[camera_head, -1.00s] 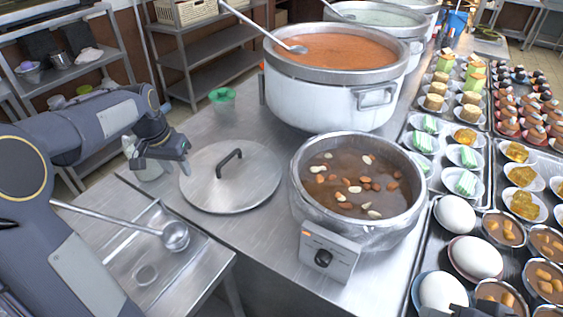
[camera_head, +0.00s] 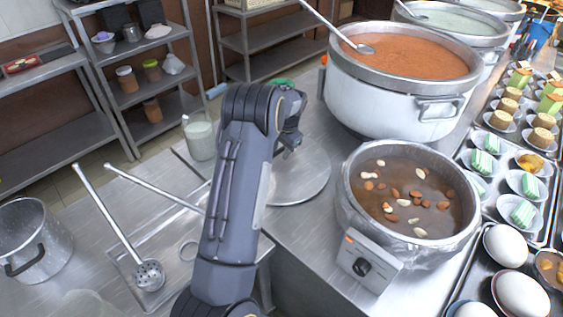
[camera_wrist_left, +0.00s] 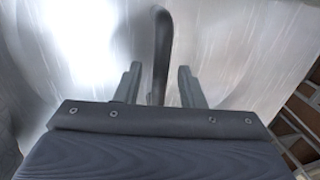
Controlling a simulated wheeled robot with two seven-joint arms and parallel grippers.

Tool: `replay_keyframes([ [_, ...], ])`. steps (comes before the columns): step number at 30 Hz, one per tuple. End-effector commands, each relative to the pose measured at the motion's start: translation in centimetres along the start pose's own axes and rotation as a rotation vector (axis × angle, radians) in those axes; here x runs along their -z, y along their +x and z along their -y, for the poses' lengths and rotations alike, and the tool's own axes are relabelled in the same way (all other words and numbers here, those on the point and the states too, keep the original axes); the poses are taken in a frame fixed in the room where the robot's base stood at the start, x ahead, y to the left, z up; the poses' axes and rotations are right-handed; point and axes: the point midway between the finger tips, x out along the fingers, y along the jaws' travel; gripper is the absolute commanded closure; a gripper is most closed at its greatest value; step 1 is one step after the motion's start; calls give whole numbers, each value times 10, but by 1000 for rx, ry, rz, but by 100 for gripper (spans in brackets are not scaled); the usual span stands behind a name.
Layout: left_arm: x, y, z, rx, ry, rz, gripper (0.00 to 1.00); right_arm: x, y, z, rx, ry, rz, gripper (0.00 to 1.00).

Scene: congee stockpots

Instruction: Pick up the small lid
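The small lid (camera_head: 312,180) is a round steel disc lying on the counter left of the small pot (camera_head: 410,205). My left arm covers much of it, and its handle is hidden in the head view. My left gripper (camera_head: 291,142) is over the lid. In the left wrist view the dark lid handle (camera_wrist_left: 161,40) runs between the two spread fingers of my left gripper (camera_wrist_left: 160,67), with gaps on both sides. The lid's shiny surface (camera_wrist_left: 225,45) fills the background there. My right gripper is not in view.
A large pot of orange congee (camera_head: 400,95) stands behind the lid. A milky jar (camera_head: 200,138) is to the left. A slotted ladle (camera_head: 148,274) lies in a steel tray, and an empty pot (camera_head: 35,245) stands far left. Shelves line the back.

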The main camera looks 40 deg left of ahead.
Motion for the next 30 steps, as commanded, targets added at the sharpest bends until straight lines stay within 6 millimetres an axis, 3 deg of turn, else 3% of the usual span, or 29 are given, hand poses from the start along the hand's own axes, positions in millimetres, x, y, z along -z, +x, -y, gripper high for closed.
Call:
replay_keyframes([
  [4, 0, 9, 0, 0, -1, 0, 64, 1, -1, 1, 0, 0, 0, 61],
  [25, 0, 14, -1, 0, -1, 0, 64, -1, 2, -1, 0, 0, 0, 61],
  [30, 0, 14, -1, 0, -1, 0, 85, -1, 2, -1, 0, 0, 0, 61],
])
